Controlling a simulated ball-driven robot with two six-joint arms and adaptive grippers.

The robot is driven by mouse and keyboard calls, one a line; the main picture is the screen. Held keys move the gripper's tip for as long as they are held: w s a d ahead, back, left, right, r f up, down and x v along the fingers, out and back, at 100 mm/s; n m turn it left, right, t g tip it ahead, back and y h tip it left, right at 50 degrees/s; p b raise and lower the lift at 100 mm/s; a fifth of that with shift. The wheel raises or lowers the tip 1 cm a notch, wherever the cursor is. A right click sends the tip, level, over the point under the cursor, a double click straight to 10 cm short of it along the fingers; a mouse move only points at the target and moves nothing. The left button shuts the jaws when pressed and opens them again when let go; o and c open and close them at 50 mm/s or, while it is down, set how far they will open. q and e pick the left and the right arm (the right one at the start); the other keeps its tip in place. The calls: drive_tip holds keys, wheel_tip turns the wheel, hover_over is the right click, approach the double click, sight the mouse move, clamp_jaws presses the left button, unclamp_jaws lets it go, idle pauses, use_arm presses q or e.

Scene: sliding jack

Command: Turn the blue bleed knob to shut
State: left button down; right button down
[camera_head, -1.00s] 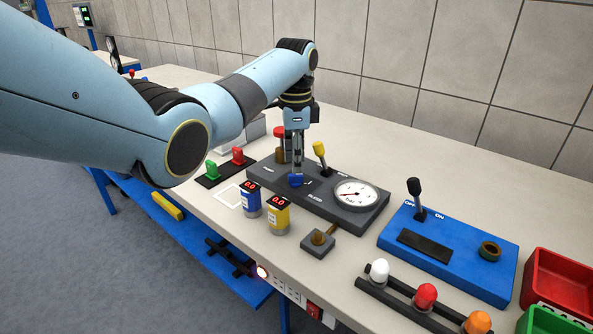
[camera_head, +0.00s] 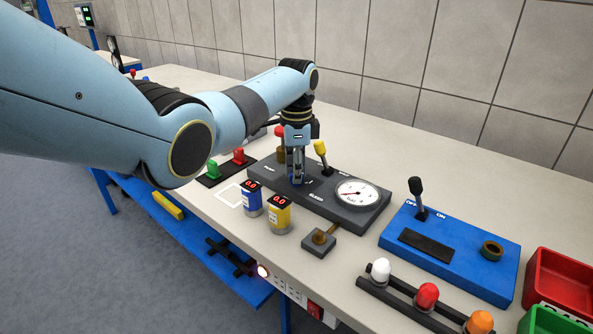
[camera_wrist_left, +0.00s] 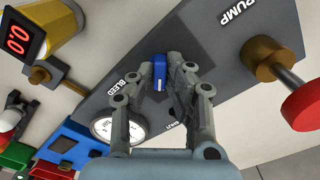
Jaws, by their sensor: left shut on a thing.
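The blue bleed knob (camera_wrist_left: 160,72) sits on the dark grey panel (camera_head: 354,214), near the "BLEED" label in the left wrist view. My left gripper (camera_head: 297,180) comes down over the panel from above. It is shut on the blue knob, whose top shows between the two fingertips (camera_wrist_left: 162,84) in the left wrist view. In the head view the fingers hide most of the knob. A "SHUT" label shows beside one finger in the left wrist view. My right gripper is in neither view.
The same panel bears a round gauge (camera_head: 357,193), a yellow-topped lever (camera_head: 321,150) and a red-topped pump part (camera_wrist_left: 306,105). Blue (camera_head: 251,198) and yellow (camera_head: 279,215) canisters stand in front of it. A blue switch box (camera_head: 480,266) lies to the right.

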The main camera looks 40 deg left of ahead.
use_arm(q)
drive_tip(key=shift+r+n+p, duration=0.2)
drive_tip(key=shift+n+p, duration=1)
drive_tip(key=shift+n, duration=0.4)
drive_tip(key=n+p, duration=0.2)
drive_tip(key=n, duration=0.2)
drive_tip(key=shift+n, duration=0.3)
drive_tip(key=n+p, duration=0.1)
drive_tip(key=n, duration=0.4)
drive_tip(key=shift+f, duration=0.1)
drive_tip(key=n+p, duration=0.1)
drive_tip(key=n, duration=0.4)
